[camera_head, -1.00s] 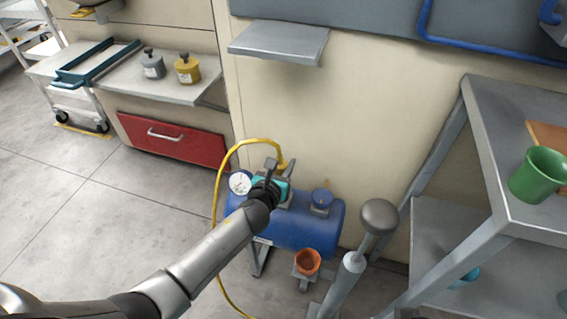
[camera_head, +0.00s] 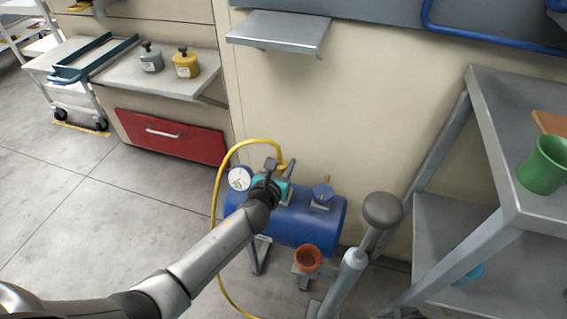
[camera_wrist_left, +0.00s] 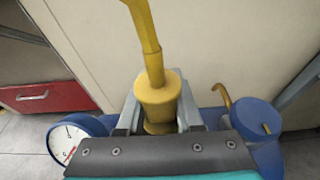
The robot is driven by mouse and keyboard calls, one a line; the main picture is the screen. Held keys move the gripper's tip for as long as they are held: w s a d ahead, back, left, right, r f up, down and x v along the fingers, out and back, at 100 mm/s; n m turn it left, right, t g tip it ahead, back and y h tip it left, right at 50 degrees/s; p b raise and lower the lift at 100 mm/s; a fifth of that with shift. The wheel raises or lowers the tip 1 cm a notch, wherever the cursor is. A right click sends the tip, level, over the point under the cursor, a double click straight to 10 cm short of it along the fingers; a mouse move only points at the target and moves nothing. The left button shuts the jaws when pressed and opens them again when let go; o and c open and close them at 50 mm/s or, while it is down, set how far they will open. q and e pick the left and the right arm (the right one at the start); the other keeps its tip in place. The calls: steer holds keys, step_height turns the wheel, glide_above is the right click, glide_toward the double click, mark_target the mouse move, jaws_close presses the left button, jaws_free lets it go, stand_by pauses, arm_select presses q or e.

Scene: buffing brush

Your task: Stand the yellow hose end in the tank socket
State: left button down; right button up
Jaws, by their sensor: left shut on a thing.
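My left gripper (camera_head: 279,175) is over the top of the blue tank (camera_head: 315,222), between the round gauge and a small blue cap. In the left wrist view its fingers (camera_wrist_left: 159,118) are shut on the thick yellow hose end (camera_wrist_left: 158,98), which looks about upright, with the hose rising from its top. The yellow hose (camera_head: 246,143) arcs up in the head view and drops left of the tank. My gripper hides the lower part of the hose end and what is under it, so I cannot tell whether it sits in a socket. My right gripper is not in view.
The white gauge (camera_head: 240,178) and blue cap (camera_head: 322,192) flank the gripper closely. An orange cup (camera_head: 308,257) is in front of the tank. A grey post with a rounded top (camera_head: 382,210) and a metal shelf rack (camera_head: 493,150) stand right. The wall is close behind.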

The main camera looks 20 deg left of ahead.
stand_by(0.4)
arm_select(q)
steer(key=shift+f+b, duration=0.7)
steer(key=shift+f, duration=0.05)
steer(key=c, duration=0.5)
jaws_free()
steer(key=shift+s, duration=0.1)
steer(key=p+v, duration=0.5)
steer(key=v, duration=1)
